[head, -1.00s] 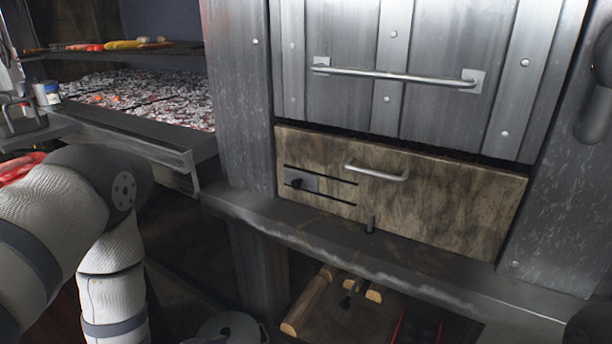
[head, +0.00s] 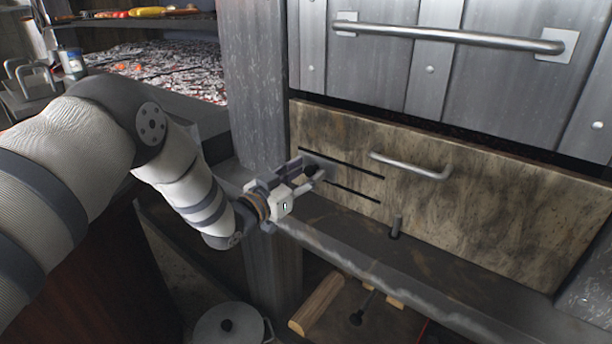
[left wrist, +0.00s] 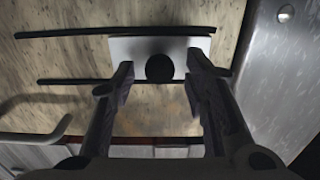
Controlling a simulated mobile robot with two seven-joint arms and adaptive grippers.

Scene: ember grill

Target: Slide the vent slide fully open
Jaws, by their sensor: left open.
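The vent slide (left wrist: 126,50) is a small grey metal plate with a round black knob (left wrist: 160,68). It sits between two dark parallel slots in a mottled brown panel, at the left end of the slots in the head view. My left gripper (left wrist: 160,84) is open, with one finger on each side of the knob in the left wrist view. I cannot tell if the fingers touch it. In the head view the left gripper (head: 312,174) is at the panel and covers much of the plate. My right gripper is not in view.
The panel (head: 475,205) has a bar handle (head: 410,166) right of the slots. A riveted metal door with a long handle (head: 450,37) is above. A metal post (head: 255,90) stands left of the panel.

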